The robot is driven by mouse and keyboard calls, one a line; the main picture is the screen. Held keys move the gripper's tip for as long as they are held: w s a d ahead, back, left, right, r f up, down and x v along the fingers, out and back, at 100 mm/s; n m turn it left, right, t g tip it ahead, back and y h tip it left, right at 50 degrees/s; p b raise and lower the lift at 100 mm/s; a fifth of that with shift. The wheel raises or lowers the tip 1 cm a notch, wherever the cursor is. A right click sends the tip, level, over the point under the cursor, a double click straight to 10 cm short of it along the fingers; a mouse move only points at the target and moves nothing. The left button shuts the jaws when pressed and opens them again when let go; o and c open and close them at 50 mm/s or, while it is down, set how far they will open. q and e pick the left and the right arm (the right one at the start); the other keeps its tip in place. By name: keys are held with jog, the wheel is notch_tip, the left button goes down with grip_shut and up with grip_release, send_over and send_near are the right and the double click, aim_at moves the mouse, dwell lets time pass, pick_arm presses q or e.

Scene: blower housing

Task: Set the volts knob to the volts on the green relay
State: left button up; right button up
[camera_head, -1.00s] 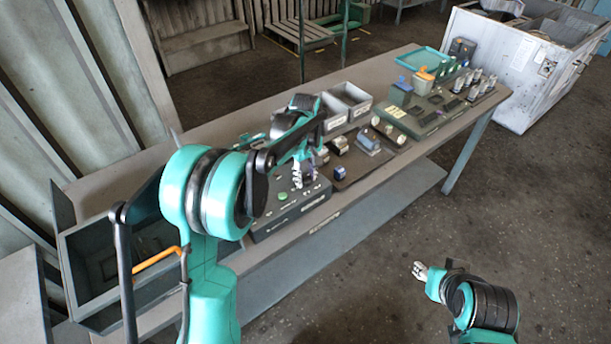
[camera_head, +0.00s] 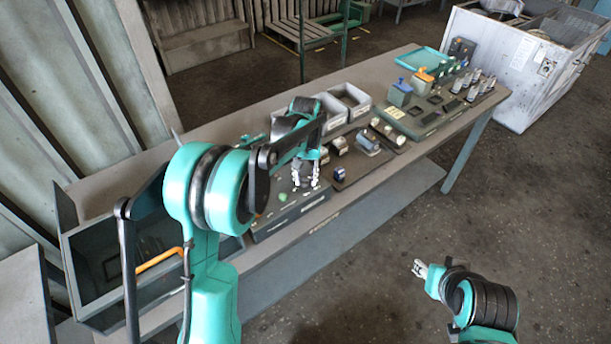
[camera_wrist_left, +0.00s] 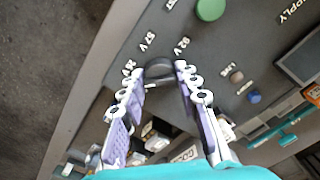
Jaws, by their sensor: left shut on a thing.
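The volts knob (camera_wrist_left: 158,69) is dark and round, on the grey supply panel (camera_wrist_left: 235,45) in the left wrist view. My left gripper (camera_wrist_left: 160,78) is shut on the knob, with a white-and-lilac finger on each side. In the head view my left gripper (camera_head: 306,183) is over the supply panel (camera_head: 285,222) on the bench; the knob is not discernible there. My right gripper (camera_head: 419,268) is over the floor, away from the bench, its opening unclear. I cannot surely pick out the green relay.
The bench (camera_head: 235,130) also holds grey bins (camera_head: 352,98), a dark board with small parts (camera_head: 345,165), and an orange-topped block (camera_head: 425,76). A teal tray (camera_head: 424,57) lies at its far end. A white crate (camera_head: 530,60) stands beyond. Floor at right is clear.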

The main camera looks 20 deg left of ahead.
aim_at(305, 177)
pick_arm(q)
jog(key=shift+m, duration=1.8)
jog(key=o, duration=1.2)
jog(key=shift+c, duration=0.2)
notch_tip(305, 177, up, 12)
